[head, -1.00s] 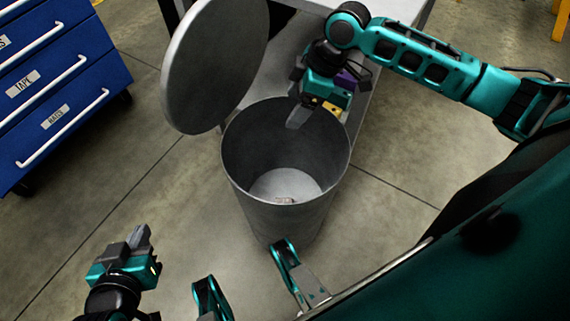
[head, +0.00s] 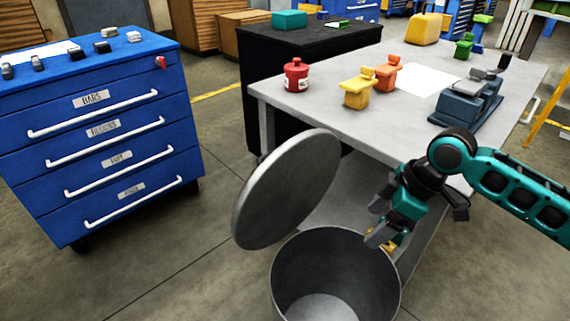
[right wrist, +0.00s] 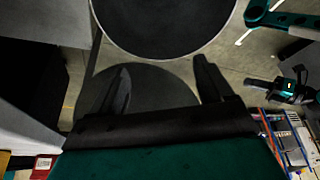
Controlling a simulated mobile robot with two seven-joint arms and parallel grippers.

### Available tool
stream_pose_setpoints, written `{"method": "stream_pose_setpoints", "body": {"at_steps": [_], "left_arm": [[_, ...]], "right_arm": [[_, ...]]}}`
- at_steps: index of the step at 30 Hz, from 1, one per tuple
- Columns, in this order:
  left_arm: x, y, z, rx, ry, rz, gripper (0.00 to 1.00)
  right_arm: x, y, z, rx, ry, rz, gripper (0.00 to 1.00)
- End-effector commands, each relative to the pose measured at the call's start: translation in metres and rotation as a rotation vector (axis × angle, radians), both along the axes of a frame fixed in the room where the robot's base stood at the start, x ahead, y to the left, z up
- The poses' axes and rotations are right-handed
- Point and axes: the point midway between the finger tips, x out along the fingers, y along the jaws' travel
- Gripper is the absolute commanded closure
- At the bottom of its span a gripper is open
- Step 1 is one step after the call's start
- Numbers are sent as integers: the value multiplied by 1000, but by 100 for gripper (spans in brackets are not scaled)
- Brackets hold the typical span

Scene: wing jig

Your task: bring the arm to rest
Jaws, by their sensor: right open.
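My right gripper (head: 376,238) is open, with its fingers pointing down over the right rim of the round grey bin (head: 284,290). The right wrist view shows the two spread fingers of this gripper (right wrist: 162,72) with nothing between them. The bin's mouth (right wrist: 165,25) lies beyond them there. The bin's round lid (head: 288,190) stands raised at its back left; it also shows between the fingers (right wrist: 150,95). My left gripper is out of the head view. A small teal gripper, likely my left one (right wrist: 285,88), shows at the right wrist view's right side; its jaws are too small to judge.
A grey table (head: 320,115) stands right behind the bin, bearing a red canister (head: 296,75), a yellow part (head: 358,90), an orange part (head: 388,74) and a dark blue vice-like fixture (head: 465,105). A blue drawer cabinet (head: 100,140) stands left. Floor between is clear.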

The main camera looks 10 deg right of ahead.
Motion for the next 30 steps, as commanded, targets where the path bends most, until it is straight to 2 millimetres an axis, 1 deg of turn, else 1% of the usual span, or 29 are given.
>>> {"method": "stream_pose_setpoints", "body": {"at_steps": [2, 5, 8, 12, 15, 18, 21, 23, 26, 30], "left_arm": [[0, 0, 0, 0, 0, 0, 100], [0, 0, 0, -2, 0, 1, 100], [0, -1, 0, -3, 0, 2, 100], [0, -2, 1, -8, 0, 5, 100], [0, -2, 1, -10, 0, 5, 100], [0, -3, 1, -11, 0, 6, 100], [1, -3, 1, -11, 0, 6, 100], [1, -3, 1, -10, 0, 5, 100], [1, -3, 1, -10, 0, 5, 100], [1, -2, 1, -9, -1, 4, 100]], "right_arm": [[0, 1, -2, 3, -1, -1, 20], [0, 11, -12, 21, -14, -14, 20], [-1, 33, -33, 67, -50, -53, 20], [-6, 71, -69, 164, -130, -160, 20], [-13, 94, -88, 236, -190, -256, 20], [-24, 111, -103, 300, -245, -363, 20], [-37, 121, -114, 350, -300, -475, 20], [-46, 124, -119, 372, -330, -538, 20], [-61, 125, -126, 393, -375, -634, 20], [-85, 121, -132, 400, -430, -749, 20]]}}
